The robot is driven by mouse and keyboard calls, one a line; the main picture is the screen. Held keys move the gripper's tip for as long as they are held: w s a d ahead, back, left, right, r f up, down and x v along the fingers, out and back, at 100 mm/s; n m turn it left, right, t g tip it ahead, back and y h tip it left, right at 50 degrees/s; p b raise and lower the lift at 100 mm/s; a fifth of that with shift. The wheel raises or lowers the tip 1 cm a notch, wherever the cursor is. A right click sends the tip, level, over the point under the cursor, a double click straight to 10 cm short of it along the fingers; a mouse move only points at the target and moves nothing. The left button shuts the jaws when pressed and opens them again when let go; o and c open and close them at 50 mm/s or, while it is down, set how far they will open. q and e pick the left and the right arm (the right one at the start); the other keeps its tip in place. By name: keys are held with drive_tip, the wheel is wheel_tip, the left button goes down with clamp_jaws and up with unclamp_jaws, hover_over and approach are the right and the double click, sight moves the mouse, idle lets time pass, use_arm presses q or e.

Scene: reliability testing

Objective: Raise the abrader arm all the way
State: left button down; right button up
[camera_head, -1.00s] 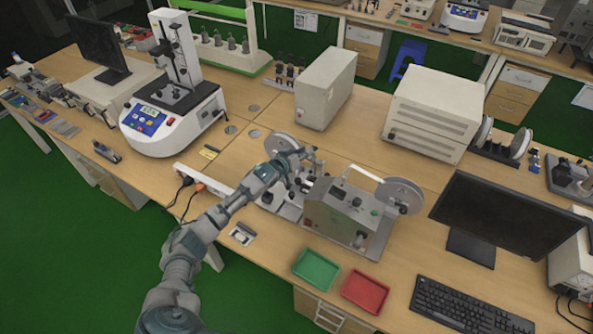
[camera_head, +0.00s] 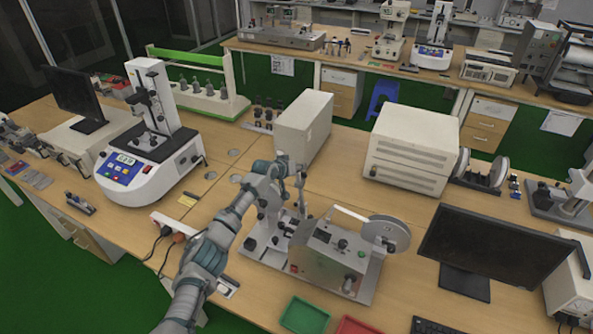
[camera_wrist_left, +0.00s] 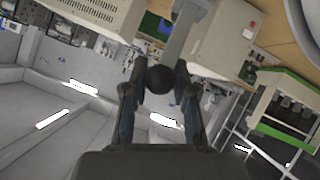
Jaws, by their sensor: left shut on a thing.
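The abrader (camera_head: 325,255) is a grey box machine on a metal base on the near table. A wheel (camera_head: 386,233) on a pale bar stands at its right. My left gripper (camera_head: 297,172) is above the left part of the abrader. In the left wrist view, its two dark fingers (camera_wrist_left: 158,82) are closed around a black ball knob (camera_wrist_left: 160,80) at the end of the grey abrader arm (camera_wrist_left: 184,35). In the head view, my gripper and forearm hide most of this arm. My right gripper is not in view.
A beige box (camera_head: 304,128) stands close behind my gripper, with a larger one (camera_head: 411,150) to its right. A white tester (camera_head: 150,165) is at the left. A green tray (camera_head: 304,316) and a monitor (camera_head: 490,243) are in front and to the right.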

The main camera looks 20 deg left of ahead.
use_arm(q)
drive_tip(key=shift+s+f, duration=0.1)
drive_tip(key=shift+f, duration=0.25)
drive_tip(key=c, duration=1.1)
unclamp_jaws()
drive_tip(key=shift+o, duration=0.9)
drive_tip(key=shift+w+f, duration=0.1)
drive_tip(key=shift+w, duration=0.3)
drive_tip(key=shift+s+a+r, duration=0.15)
drive_tip(key=shift+s+r, duration=0.35)
drive_tip(key=shift+s, duration=0.05)
drive_tip(key=v, duration=1)
drive_tip(key=shift+s+a, duration=0.2)
